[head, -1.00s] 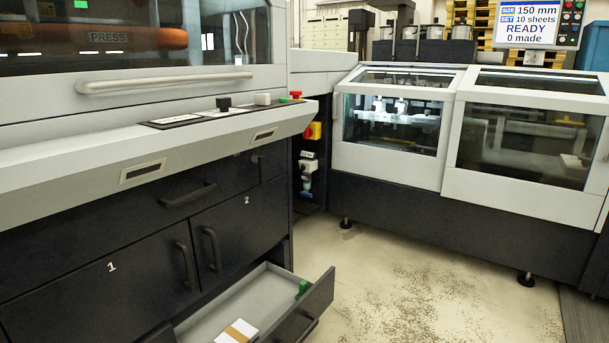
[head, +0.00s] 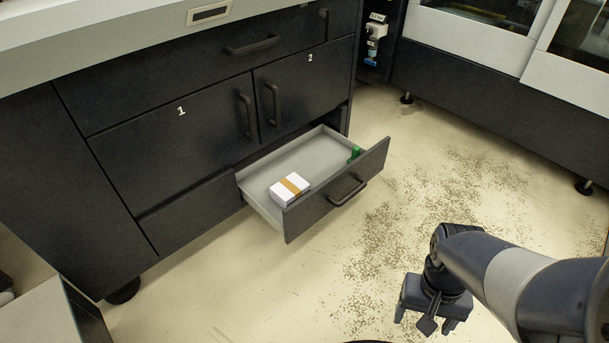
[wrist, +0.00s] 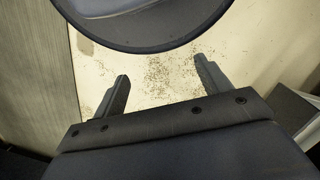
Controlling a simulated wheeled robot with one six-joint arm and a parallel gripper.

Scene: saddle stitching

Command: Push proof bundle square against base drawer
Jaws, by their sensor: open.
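The proof bundle (head: 290,189) is a white block of sheets with a tan band, lying in the open base drawer (head: 252,197) near its front left corner. It sits at a slight angle by the drawer front; whether it touches the front or side wall is hard to tell. My gripper (head: 436,327) is at the lower right in the head view, in front of and apart from the drawer, with nothing in it. In the wrist view my gripper (wrist: 160,88) has its two fingers spread wide over bare floor. The bundle and drawer do not show in the wrist view.
A green object (head: 355,154) stands in the drawer's far right corner. The drawer handle (head: 348,191) juts from its front. The dark cabinet (head: 170,160) with closed doors 1 and 2 stands above. Speckled floor (head: 420,215) between drawer and arm is clear.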

